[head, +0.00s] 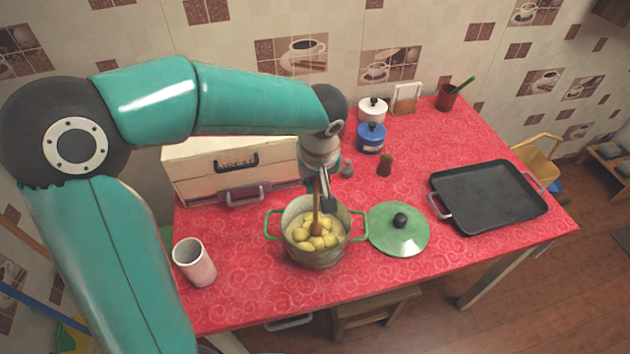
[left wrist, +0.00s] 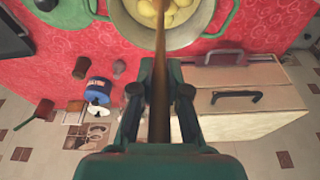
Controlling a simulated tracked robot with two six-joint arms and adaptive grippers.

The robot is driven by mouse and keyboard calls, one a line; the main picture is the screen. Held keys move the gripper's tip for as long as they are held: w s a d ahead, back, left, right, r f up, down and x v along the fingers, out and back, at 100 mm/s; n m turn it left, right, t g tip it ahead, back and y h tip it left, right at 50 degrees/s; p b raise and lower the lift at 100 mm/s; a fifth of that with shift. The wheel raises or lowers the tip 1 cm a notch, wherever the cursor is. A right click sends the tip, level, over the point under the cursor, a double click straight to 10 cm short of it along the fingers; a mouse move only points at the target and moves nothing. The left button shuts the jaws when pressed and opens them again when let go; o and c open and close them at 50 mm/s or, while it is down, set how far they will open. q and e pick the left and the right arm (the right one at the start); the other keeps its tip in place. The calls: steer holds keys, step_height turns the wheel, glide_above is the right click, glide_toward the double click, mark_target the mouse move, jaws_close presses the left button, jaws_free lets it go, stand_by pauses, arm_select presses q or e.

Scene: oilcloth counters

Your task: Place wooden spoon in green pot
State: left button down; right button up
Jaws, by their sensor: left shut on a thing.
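The green pot (head: 318,255) stands near the middle of the red counter and holds several yellow potatoes. It has green side handles and also shows at the top of the left wrist view (left wrist: 118,22). My left gripper (head: 325,190) is above the pot's back rim and shut on the wooden spoon (head: 317,213). The spoon is close to upright, with its lower end among the potatoes inside the pot. In the left wrist view the spoon (left wrist: 159,75) runs between the fingers toward the pot. My right gripper is not in view.
The green lid (head: 398,230) lies right of the pot, with a black tray (head: 488,196) farther right. A pinkish cup (head: 195,262) stands at the left. A wooden box (head: 230,165) is behind the pot. Blue (head: 371,137) and white (head: 372,109) canisters stand at the back.

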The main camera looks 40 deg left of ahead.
arm_select(q)
steer(key=shift+f, duration=0.2)
steer(key=c, duration=1.6)
jaws_free()
steer(key=shift+f, duration=0.1)
steer(key=o, duration=0.4)
steer(key=shift+o, duration=0.2)
steer(key=shift+r, duration=0.2)
steer(key=v, duration=1.2)
